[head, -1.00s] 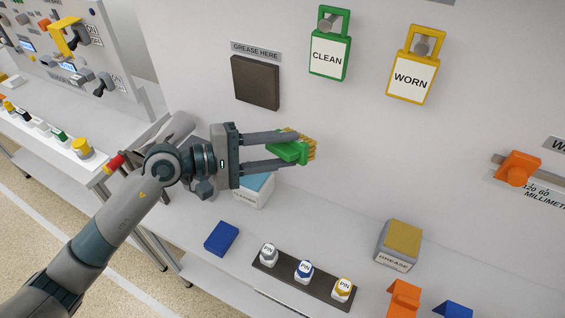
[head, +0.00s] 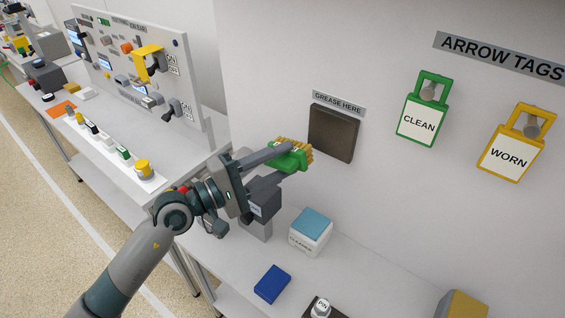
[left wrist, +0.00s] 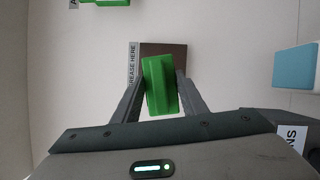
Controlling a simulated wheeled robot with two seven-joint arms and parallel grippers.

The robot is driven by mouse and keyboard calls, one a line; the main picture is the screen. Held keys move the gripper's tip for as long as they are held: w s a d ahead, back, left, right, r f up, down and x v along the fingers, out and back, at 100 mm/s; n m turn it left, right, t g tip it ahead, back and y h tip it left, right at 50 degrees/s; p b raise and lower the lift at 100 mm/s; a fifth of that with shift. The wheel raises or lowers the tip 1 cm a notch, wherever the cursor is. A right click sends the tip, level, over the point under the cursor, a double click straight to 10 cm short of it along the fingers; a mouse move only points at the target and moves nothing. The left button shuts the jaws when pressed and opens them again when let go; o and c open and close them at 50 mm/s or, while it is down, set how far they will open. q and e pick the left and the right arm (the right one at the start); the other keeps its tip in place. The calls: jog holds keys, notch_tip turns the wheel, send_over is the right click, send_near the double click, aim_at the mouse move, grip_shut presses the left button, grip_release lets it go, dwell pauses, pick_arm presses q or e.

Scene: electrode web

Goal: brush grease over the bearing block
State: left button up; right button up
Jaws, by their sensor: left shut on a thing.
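The bearing block is a dark brown square (head: 333,132) on the white wall, under the "GREASE HERE" label (head: 338,103). My left gripper (head: 282,162) is shut on a green brush (head: 287,155) with tan bristles at its far end. The bristles point toward the wall, just left of the brown block in the head view; I cannot tell whether they touch it. In the left wrist view the green brush (left wrist: 160,86) sits between the fingers and covers part of the brown block (left wrist: 172,52). My right gripper is not in view.
A white "CLEANER" box with a blue top (head: 311,232) and a blue block (head: 272,284) stand on the bench below. A green CLEAN tag (head: 421,118) and a yellow WORN tag (head: 507,155) hang at right. A second bench with a panel (head: 135,75) is at left.

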aim_at(303, 144)
pick_arm(q)
jog(key=shift+w+d, duration=0.1)
jog(key=shift+w, duration=0.1)
jog(key=shift+w+d, duration=0.5)
jog(key=shift+w, duration=0.15)
jog(key=shift+w+d, duration=0.45)
jog(key=shift+w, duration=0.25)
jog(key=shift+w+d, duration=0.45)
jog(key=shift+w, duration=0.25)
jog(key=shift+w+d, duration=0.2)
jog(key=shift+w, duration=0.05)
jog(key=shift+w+d, duration=0.3)
jog(key=shift+w, duration=0.2)
jog(key=shift+w+d+b, duration=0.2)
jog(key=shift+w+b, duration=0.1)
jog(key=shift+b, duration=0.05)
jog(key=shift+s+d, duration=0.1)
jog(key=shift+d, duration=0.05)
